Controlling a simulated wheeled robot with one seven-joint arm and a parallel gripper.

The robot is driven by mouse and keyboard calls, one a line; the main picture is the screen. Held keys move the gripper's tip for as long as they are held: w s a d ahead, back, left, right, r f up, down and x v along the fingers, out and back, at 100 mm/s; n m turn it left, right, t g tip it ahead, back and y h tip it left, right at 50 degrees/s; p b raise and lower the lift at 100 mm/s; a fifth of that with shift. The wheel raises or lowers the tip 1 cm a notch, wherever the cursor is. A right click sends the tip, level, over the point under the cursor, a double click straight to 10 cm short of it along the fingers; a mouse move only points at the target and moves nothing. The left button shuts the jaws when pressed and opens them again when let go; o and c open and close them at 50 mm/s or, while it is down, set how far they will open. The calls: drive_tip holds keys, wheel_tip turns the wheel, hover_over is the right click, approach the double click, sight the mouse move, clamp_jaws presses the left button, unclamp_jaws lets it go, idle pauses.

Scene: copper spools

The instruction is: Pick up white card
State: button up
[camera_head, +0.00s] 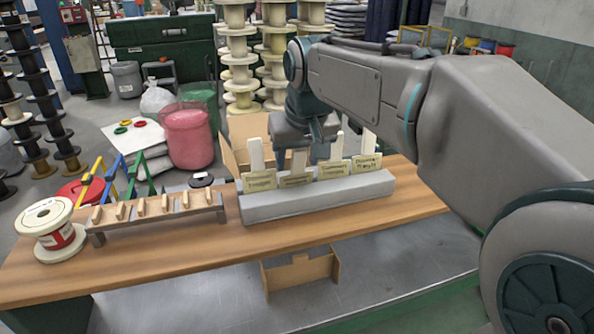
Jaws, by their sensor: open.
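Several upright white cards stand in a row in a long grey block (320,203) on the wooden bench. Each stands behind a small yellowish label. The leftmost white card (256,154) is clear of my gripper. The second white card (299,161) is partly hidden by my gripper. Another white card (337,147) stands just right of the gripper, and the rightmost white card (368,141) is farther right. My gripper (300,154) points down, open, around or just behind the upper part of the second card; I cannot tell which. No card is visibly gripped.
A low wooden rack (155,212) with several pegs stands left of the block, and a white spool (52,230) is at the bench's left end. A brown cardboard box (240,138) is behind the block. The bench front (200,255) is mostly clear.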

drive_tip(key=c, duration=1)
drive_tip(key=shift+c, duration=0.2)
drive_tip(key=shift+r, duration=0.1)
